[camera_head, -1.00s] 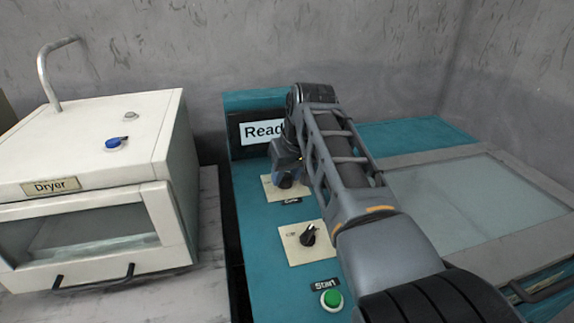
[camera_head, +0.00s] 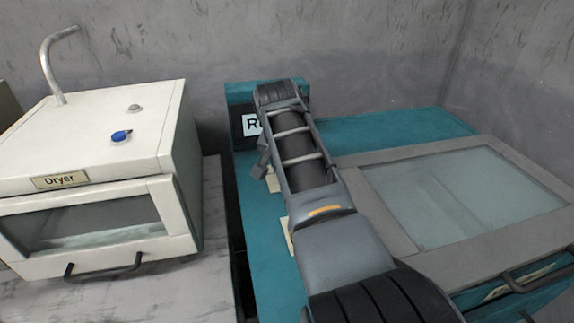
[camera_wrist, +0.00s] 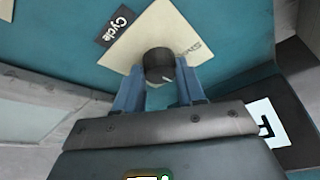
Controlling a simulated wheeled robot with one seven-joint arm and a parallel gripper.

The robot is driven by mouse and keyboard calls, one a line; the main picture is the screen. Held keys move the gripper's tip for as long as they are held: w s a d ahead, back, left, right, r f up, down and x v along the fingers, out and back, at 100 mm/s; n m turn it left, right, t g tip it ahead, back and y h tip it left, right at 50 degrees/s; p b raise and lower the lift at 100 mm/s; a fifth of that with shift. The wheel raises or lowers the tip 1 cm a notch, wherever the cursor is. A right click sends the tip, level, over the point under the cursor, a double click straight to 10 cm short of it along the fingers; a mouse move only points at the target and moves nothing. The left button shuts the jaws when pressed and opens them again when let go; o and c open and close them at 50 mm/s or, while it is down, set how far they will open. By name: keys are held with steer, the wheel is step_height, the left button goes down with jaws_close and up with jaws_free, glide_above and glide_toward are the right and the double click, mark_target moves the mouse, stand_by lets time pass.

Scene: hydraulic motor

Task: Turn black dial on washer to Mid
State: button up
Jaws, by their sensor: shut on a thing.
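The washer is the teal machine (camera_head: 400,134) with a glass-topped lid. In the wrist view a black dial (camera_wrist: 158,64) sits on a cream plate (camera_wrist: 150,30) beside a "Cycle" label (camera_wrist: 118,24). My gripper (camera_wrist: 160,90) has its two blue fingers on either side of the dial, shut on it. A word on the plate is partly readable; the dial's pointer and setting cannot be made out. In the head view my arm hides the dial and most of the gripper.
A white dryer (camera_head: 90,170) with a blue knob (camera_head: 121,137) stands at left. The washer's sign (camera_head: 251,125) is partly covered by my arm. A grey wall is close behind. The lid (camera_head: 450,200) lies to the right of my arm.

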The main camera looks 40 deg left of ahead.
steer(key=shift+a, duration=0.1)
stand_by(0.4)
steer(key=o, duration=1)
steer(key=shift+o, duration=0.2)
steer(key=v, duration=0.8)
